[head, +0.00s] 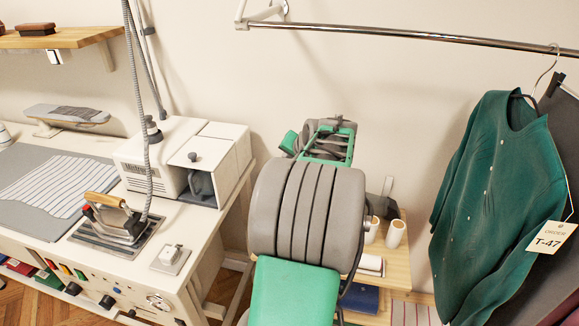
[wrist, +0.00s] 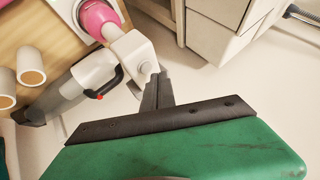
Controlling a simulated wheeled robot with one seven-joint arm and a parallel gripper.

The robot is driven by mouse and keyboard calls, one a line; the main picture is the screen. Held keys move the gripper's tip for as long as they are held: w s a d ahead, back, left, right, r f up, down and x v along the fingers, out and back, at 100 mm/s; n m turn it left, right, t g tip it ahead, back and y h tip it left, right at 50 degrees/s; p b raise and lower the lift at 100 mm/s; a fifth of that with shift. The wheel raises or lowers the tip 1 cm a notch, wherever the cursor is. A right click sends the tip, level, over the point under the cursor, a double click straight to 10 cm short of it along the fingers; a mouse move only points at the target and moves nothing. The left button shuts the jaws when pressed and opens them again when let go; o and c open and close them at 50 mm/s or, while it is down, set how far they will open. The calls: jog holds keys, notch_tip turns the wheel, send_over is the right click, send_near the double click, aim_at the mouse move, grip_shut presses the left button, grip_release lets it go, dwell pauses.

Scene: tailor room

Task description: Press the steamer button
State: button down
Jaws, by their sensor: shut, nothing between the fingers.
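In the wrist view a white and grey hand-held steamer (wrist: 88,78) lies slanted, with a pink part (wrist: 98,18) beside its white head. A dark curved grip on it ends in a small red spot (wrist: 99,97), which looks like the button. My gripper (wrist: 160,74) is shut and empty, its dark fingertips beside the steamer's white end; I cannot tell whether they touch it. The red spot is to the left of and below the fingertips. In the head view a grey piece, probably of the steamer (head: 388,186), shows behind my arm; the rest and my fingertips are hidden.
Thread cones (head: 396,234) stand on the small wooden shelf (head: 398,265). A white machine (head: 165,165) and an iron (head: 118,222) are on the worktable at left. A green cardigan (head: 500,190) hangs from the rail (head: 400,38) at right.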

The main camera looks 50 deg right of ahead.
notch_tip(320, 180, up, 6)
jog(key=p, duration=0.4)
